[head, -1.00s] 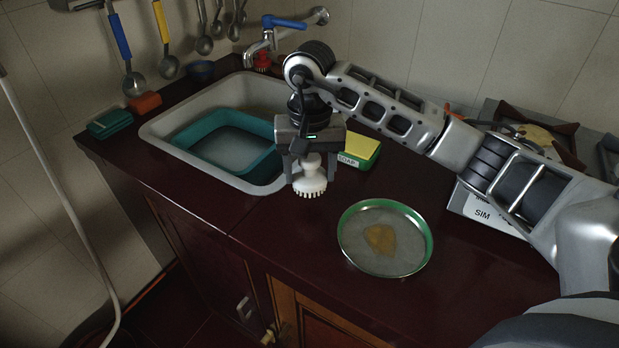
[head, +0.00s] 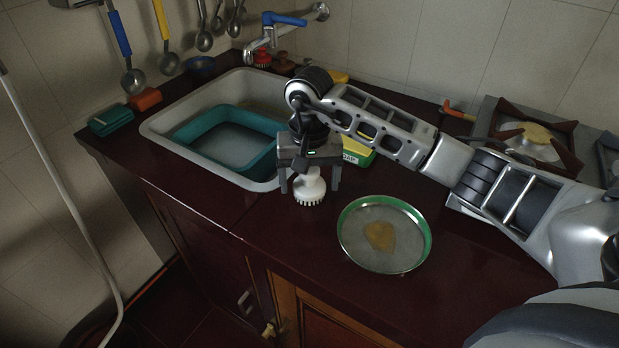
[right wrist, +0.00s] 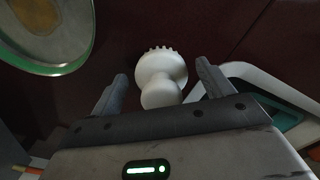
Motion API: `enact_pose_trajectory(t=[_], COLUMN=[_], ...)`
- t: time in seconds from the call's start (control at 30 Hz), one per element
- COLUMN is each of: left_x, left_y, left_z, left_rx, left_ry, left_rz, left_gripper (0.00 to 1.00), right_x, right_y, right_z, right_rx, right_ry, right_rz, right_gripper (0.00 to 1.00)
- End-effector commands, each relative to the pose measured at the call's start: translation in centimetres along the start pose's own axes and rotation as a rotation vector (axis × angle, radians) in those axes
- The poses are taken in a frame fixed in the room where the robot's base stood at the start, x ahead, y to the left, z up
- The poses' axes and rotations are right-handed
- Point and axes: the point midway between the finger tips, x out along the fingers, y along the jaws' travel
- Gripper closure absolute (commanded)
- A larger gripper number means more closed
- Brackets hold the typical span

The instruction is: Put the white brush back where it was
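The white brush (head: 310,190) has a round knob and a bristled head. It appears to stand upright, bristles down, on the dark red counter just right of the sink's front corner. It also shows in the right wrist view (right wrist: 161,78). My right gripper (head: 309,188) points down over it, open. Its fingers are on either side of the brush, with a visible gap on both sides in the right wrist view (right wrist: 162,71). My left gripper is not in view.
A green-rimmed plate (head: 427,244) with a brownish stain lies right of the brush. The sink (head: 160,127) holds a teal basin (head: 190,126). A yellow-green soap box (head: 358,158) is partly hidden behind my right arm. A stove (head: 487,117) stands at the back right.

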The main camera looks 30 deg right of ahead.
Motion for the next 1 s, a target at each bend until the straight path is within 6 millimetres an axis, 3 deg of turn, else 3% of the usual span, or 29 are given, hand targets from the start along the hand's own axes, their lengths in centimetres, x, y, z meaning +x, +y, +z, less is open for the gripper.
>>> enact_pose_trajectory(t=[0.27, 0.53, 0.8, 1.0], left_x=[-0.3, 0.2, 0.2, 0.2], left_y=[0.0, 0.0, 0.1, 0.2], left_z=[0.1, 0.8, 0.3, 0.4], left_rx=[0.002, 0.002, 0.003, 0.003], left_ry=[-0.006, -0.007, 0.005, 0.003], left_rz=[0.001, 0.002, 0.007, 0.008], left_gripper=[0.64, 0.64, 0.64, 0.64], right_x=[-0.7, -5.9, -11.0, -12.3], right_y=[0.0, 0.0, 0.0, 0.0], right_z=[-0.1, -0.2, -0.1, 0.0], right_rx=[0.000, 0.000, 0.001, 0.001], right_ry=[0.003, 0.008, 0.004, 0.001], right_rz=[-0.002, -0.003, -0.001, 0.000], right_gripper=[0.20, 0.20, 0.20, 0.20])
